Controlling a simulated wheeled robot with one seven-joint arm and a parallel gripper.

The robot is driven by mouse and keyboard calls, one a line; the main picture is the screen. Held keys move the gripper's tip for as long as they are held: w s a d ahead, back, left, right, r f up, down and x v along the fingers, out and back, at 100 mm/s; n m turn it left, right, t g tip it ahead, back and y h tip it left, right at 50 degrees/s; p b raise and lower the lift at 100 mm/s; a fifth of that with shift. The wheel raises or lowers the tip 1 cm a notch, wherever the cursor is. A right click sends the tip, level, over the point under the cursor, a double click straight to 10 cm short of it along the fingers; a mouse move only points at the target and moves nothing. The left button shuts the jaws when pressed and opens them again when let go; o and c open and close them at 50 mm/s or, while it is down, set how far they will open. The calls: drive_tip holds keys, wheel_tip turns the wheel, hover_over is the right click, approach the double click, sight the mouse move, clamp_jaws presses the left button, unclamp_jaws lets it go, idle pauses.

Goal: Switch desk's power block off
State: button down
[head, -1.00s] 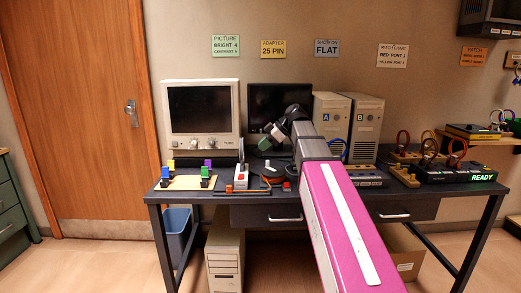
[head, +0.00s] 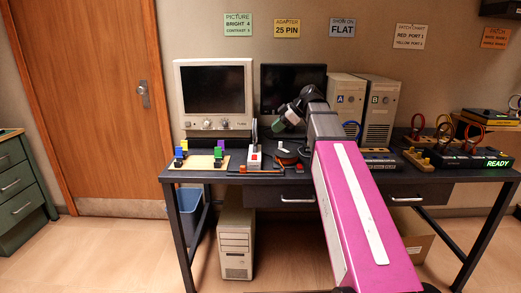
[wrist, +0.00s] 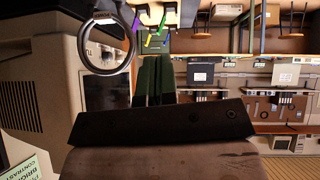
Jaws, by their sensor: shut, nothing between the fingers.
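A small white block with a red top (head: 254,160), which looks like the power block, sits on the desk (head: 345,181) in front of the two monitors. Its switch position is too small to read. My gripper (head: 278,127) is above the desk in front of the dark monitor, to the right of and higher than the block, not touching it. In the wrist view its two dark green fingers (wrist: 153,80) lie together, shut and empty. I cannot make out the block in the wrist view.
Coloured pegs on a tan board (head: 205,162) stand left of the block. A beige monitor (head: 213,90) and computer towers A (head: 346,105) and B (head: 380,110) stand behind. Looped-cable panels (head: 470,161) are at the right. A blue bin (head: 190,205) and another tower (head: 236,240) are under the desk.

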hover_over(254, 156)
drive_tip(key=d, duration=0.2)
drive_tip(key=f, duration=0.7)
drive_tip(key=shift+s+f, duration=0.1)
drive_tip(key=shift+s, duration=0.15)
wheel_tip(254, 156, down, 2)
drive_tip(key=shift+w+d+f, duration=0.1)
drive_tip(key=shift+w+f, duration=0.15)
drive_tip(key=shift+f, duration=0.65)
